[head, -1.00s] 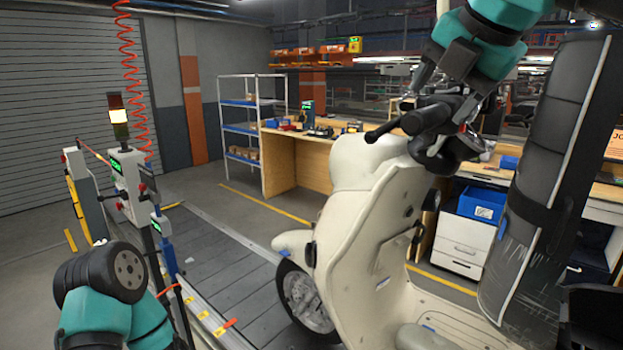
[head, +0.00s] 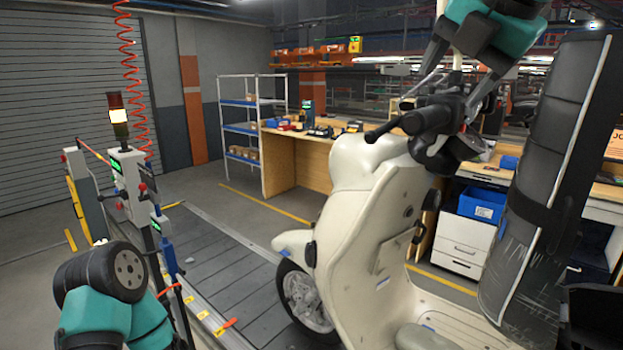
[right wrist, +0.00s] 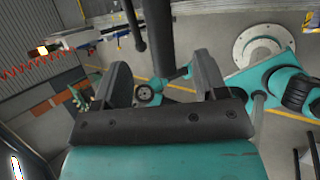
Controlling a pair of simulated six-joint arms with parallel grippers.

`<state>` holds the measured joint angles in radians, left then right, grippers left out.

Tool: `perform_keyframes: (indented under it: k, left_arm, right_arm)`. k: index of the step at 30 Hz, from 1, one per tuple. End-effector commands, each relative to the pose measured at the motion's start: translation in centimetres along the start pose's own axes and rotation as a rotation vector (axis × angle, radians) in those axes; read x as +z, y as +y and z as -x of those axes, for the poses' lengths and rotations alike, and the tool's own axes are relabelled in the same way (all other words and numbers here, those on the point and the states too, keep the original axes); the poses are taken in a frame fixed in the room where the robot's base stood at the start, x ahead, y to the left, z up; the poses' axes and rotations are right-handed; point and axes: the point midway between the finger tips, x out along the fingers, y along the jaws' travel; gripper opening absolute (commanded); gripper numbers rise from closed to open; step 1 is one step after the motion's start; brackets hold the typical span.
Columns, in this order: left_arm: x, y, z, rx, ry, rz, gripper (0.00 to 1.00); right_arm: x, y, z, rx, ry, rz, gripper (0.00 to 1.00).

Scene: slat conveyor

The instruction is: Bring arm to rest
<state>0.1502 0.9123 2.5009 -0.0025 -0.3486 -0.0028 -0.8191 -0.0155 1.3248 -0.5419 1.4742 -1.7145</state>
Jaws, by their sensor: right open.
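My right gripper (head: 455,98) is at the upper right in the head view, open, by the handlebar (head: 405,122) of a cream scooter (head: 365,230). I cannot tell whether it touches the handlebar. In the right wrist view the two fingers of this gripper (right wrist: 163,78) stand wide apart. Nothing is held between them; a dark bar (right wrist: 160,40) shows beyond. My left arm (head: 105,300) is folded at the lower left in the head view; its gripper cannot be made out.
The scooter stands on the slat conveyor (head: 225,275). A small grey piece (head: 189,260) lies on the slats. A signal-light post (head: 120,150) stands at left. A tall black padded panel (head: 545,180) stands close right of my right gripper. A workbench (head: 300,160) is behind.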

Motion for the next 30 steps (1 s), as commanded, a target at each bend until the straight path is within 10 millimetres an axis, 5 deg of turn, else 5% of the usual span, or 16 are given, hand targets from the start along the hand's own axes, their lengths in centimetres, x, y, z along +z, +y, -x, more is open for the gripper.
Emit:
perform_keyframes:
  k: [15, 26, 30]
  left_arm:
    - [0.0, 0.0, 0.0, 0.0, 0.0, 0.0, 0.58]
    - [0.0, 0.0, 0.0, 0.0, 0.0, 0.0, 0.58]
    - [0.0, 0.0, 0.0, 0.0, 0.0, 0.0, 0.58]
  right_arm:
    - [-0.1, 0.1, 7.8, 0.002, 0.001, 0.002, 0.66]
    - [0.0, 0.0, 10.6, 0.0, 0.0, 0.001, 0.66]
    - [0.0, 0.0, 9.7, -0.002, -0.001, 0.001, 0.66]
